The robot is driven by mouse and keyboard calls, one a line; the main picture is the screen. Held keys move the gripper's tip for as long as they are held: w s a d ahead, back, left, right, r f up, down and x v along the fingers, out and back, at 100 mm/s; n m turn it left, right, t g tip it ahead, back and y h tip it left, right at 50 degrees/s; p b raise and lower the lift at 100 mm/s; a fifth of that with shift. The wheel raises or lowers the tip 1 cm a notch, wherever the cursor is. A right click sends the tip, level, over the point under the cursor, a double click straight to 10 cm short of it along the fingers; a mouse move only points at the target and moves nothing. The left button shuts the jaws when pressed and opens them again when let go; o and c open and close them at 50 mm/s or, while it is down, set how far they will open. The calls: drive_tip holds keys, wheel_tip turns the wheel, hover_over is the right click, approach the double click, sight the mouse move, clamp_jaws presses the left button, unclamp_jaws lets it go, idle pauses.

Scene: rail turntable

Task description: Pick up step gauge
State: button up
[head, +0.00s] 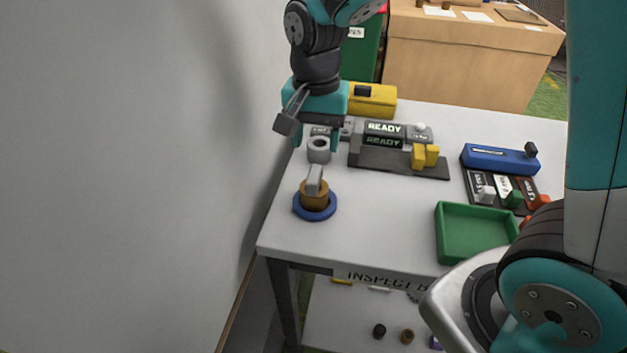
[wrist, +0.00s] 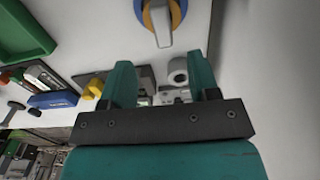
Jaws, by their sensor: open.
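My gripper (head: 317,141) is open and points down over the far left of the grey table (head: 385,215). Its two teal fingers also show in the wrist view (wrist: 163,82), apart and with nothing held. A short grey hollow cylinder (head: 319,149) stands beside the fingers; in the wrist view it shows between them, nearer the right finger. Small grey pieces (wrist: 166,96) behind it are partly hidden by the gripper. I cannot tell which grey piece is the step gauge.
A dark fixture (head: 376,160) with READY displays and yellow blocks stands right of the gripper. A yellow box (head: 375,101) lies behind. A blue device (head: 498,158), a small-block rack (head: 478,186) and a green tray (head: 443,244) are at the right. The front middle is clear.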

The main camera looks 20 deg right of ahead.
sight(314, 173)
wheel_tip(314, 173, down, 10)
drive_tip(key=shift+a+r+p, duration=0.1)
drive_tip(key=shift+r+p, duration=0.05)
drive_tip(key=shift+p, duration=0.35)
drive_tip(key=shift+c, duration=0.2)
drive_tip(key=shift+w, duration=0.1)
clamp_jaws()
